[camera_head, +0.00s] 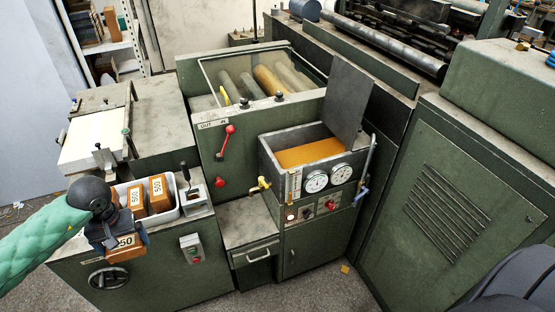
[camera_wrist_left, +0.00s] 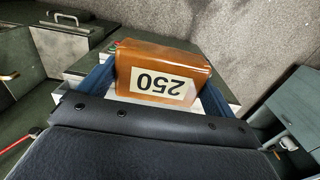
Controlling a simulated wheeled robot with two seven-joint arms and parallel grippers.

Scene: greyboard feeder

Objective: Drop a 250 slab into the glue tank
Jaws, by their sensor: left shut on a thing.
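My left gripper (camera_head: 122,240) is shut on an amber-brown slab with a white label reading 250 (camera_head: 126,250). In the left wrist view the slab (camera_wrist_left: 163,72) sits between the two blue fingers, its label upside down. In the head view the gripper and slab are in front of the white bin (camera_head: 167,215). The glue tank (camera_head: 266,158) is an open grey box right of centre, with amber glue (camera_head: 310,152) inside and its dark lid (camera_head: 346,98) raised. The slab is well to the left of the tank. My right gripper is not in view.
Slabs labelled 500 (camera_head: 158,194) stand in the white bin. Two gauges (camera_head: 316,181), a brass tap (camera_head: 262,185) and a lever (camera_head: 367,165) are on or beside the tank. A red-knobbed lever (camera_head: 228,138) stands on the panel left of the tank. A bare shelf (camera_head: 247,222) lies between bin and tank.

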